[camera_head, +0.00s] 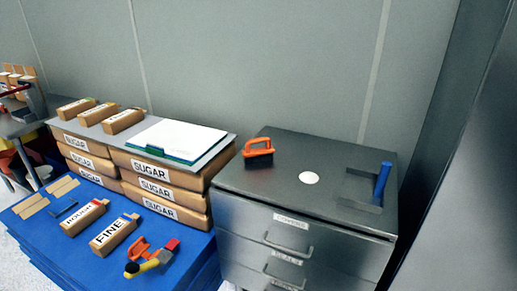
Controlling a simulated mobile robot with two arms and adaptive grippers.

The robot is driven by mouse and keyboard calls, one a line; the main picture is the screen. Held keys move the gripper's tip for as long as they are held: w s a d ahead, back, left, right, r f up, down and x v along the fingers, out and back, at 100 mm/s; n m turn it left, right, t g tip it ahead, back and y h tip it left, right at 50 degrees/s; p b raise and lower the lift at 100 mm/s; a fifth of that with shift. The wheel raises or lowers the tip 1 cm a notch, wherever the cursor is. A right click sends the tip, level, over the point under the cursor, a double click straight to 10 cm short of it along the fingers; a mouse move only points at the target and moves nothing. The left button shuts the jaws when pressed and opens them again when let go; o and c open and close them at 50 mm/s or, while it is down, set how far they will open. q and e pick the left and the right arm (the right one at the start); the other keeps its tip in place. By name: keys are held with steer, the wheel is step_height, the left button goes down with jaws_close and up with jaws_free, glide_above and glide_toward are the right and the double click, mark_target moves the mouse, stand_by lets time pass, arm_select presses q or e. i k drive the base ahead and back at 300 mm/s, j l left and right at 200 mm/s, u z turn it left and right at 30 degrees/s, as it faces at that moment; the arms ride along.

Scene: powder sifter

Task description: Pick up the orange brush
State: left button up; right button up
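The orange brush (257,147) sits on the dark top of the grey drawer cabinet (290,180), near its back left corner. It has an orange loop handle on top and a dark block under it. It appears upright on its dark base. Neither of my grippers is in view, and nothing is touching the brush.
A white disc (309,178) and a blue upright handle (382,180) in a recess are on the cabinet top. Stacked sugar bags (160,188) with a white-topped panel (175,140) stand left. The blue platform (95,262) holds labelled bags and an orange tool (138,248). A wall rises behind.

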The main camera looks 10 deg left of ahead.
mark_target(253, 156)
steer(key=i+u, duration=0.25)
steer(key=u, duration=0.15)
steer(key=i+l+u, duration=0.1)
steer(key=i+u, duration=0.15)
steer(key=u, duration=0.2)
